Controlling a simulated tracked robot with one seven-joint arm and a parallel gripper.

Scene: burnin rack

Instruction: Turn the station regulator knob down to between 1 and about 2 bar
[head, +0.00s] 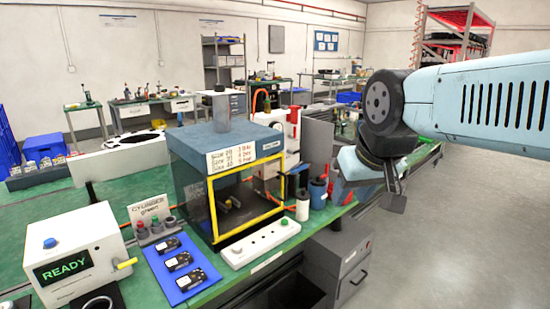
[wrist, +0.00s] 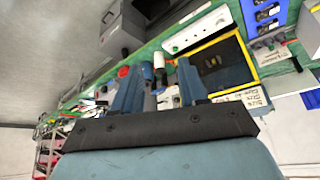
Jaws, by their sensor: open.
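I cannot pick out the regulator knob or its gauge for certain. A red-topped white unit (head: 293,122) stands behind the right side of the station enclosure (head: 213,150) and may be the regulator; the gauge reading cannot be made out. My gripper (head: 385,187) hangs in the air to the right of the station, beyond the bench's right edge, apart from it. In the wrist view my gripper (wrist: 161,68) shows two spread fingers with nothing held. Past the fingers lie a red round part (wrist: 123,71), bottles and the yellow-framed enclosure opening (wrist: 222,62).
The green bench holds a white READY box (head: 75,255), a blue mat (head: 182,270), a white button strip (head: 259,243) and bottles (head: 303,205) beside the enclosure. A grey cabinet (head: 337,262) stands below the bench's right side. The floor (head: 460,240) at right is clear.

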